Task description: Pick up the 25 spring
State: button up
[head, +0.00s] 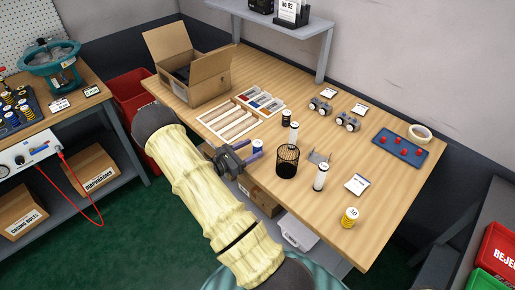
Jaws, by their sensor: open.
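No label reading 25 is legible in the head view. A short purple cylinder with a white top (258,146) stands on the wooden table beside my gripper, partly hidden by it; its marking is too small to read. A yellow cylinder (349,218) marked 30 stands near the front right edge. A dark cylinder with a white top (286,116) stands farther back. Several yellow, dark and pale cylinders sit in a blue tray (32,121) on the left bench. My gripper (245,157) is open and empty at the table's front edge, left of the purple cylinder.
A black mesh cup (287,163) stands right of my gripper, with white cylinders (294,134) and (320,177) near it. A wooden divided tray (231,121) and an open cardboard box (190,77) lie behind. The table's right front is mostly clear.

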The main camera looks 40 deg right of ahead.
aim_at(257, 146)
jog(key=d, duration=0.3)
jog(key=shift+s+d+r, duration=0.1)
jog(key=shift+s, duration=0.1)
jog(key=c, duration=1.1)
jog(key=shift+r, duration=0.1)
notch_tip(257, 146, up, 10)
jog(key=shift+f, duration=0.1)
dwell(0.3)
